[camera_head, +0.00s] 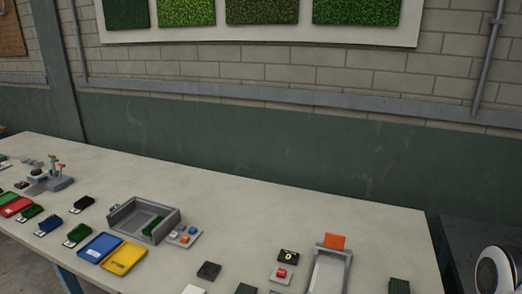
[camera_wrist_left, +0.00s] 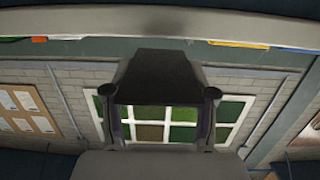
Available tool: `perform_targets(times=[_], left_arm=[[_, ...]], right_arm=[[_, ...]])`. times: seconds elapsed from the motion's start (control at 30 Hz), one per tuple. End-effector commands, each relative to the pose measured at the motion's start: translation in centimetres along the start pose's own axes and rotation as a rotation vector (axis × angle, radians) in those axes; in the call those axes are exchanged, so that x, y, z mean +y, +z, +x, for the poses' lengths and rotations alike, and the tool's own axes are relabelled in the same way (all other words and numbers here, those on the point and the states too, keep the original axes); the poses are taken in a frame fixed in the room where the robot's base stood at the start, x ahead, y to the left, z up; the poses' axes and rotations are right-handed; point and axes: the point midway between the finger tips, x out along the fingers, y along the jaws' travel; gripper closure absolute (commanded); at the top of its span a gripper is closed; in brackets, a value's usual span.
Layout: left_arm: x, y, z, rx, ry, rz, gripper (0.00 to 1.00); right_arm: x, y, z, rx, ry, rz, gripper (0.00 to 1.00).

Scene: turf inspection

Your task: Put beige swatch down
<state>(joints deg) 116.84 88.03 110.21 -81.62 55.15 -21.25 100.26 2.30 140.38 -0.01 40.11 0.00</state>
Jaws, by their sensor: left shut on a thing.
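My left gripper (camera_wrist_left: 160,92) shows in the left wrist view, its two sides standing left and right of a dark block. It is shut on this block, which I take for the beige swatch (camera_wrist_left: 158,68); only dark faces of it show and no beige surface is visible. Neither gripper shows in the head view, and my right gripper is not in view.
The pale table (camera_head: 225,213) holds a grey open tray (camera_head: 117,217) with a green piece inside, a blue tray (camera_head: 99,248), a yellow tray (camera_head: 125,259), several dark swatches and a grey stand with an orange part (camera_head: 335,241). The table's back strip is clear. Turf panels hang on the wall.

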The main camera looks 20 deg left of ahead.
Motion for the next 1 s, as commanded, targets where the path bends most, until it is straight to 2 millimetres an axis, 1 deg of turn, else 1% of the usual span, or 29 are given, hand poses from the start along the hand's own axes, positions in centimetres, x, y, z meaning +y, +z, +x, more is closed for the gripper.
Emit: perform_targets(times=[0.07,0.17,0.27,0.33,0.37,0.47,0.53,0.57,0.6,0.67,0.7,0.8,0.83,0.93,1.0], left_arm=[[0.3,0.1,0.2,-0.006,0.013,0.003,0.58],[1.5,-0.8,1.6,0.000,0.073,0.013,0.58],[3.6,-1.7,3.3,-0.001,0.156,0.025,0.58],[5.7,-2.6,4.6,0.000,0.230,0.036,0.58],[6.8,-3.0,5.2,0.000,0.267,0.042,0.58],[11.5,-4.4,7.1,-0.002,0.403,0.061,0.58],[15.4,-5.4,8.0,-0.003,0.509,0.076,0.58],[17.2,-5.7,8.3,-0.002,0.554,0.082,0.58],[19.6,-6.1,8.5,-0.003,0.611,0.091,0.58],[22.9,-6.6,8.5,-0.003,0.688,0.102,0.58],[24.9,-6.9,8.4,-0.003,0.733,0.107,0.58],[28.6,-7.6,7.8,-0.001,0.814,0.120,0.58],[29.5,-7.8,7.5,-0.001,0.831,0.122,0.58],[31.5,-8.6,6.9,0.001,0.860,0.127,0.58],[31.8,-9.3,6.6,0.002,0.846,0.124,0.58]], right_arm=[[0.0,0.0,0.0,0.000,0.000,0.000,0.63],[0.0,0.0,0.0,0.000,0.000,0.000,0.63],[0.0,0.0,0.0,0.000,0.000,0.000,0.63],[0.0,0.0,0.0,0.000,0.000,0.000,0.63],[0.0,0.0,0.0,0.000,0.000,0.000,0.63],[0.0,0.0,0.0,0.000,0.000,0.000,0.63],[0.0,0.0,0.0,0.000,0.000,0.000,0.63],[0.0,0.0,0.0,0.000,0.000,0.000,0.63],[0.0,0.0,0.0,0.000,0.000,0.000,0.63],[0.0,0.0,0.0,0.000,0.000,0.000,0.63],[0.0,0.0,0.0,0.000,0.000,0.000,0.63],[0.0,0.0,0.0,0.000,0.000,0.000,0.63],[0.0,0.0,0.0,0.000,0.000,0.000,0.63],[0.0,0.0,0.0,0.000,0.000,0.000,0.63],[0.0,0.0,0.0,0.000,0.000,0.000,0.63]])
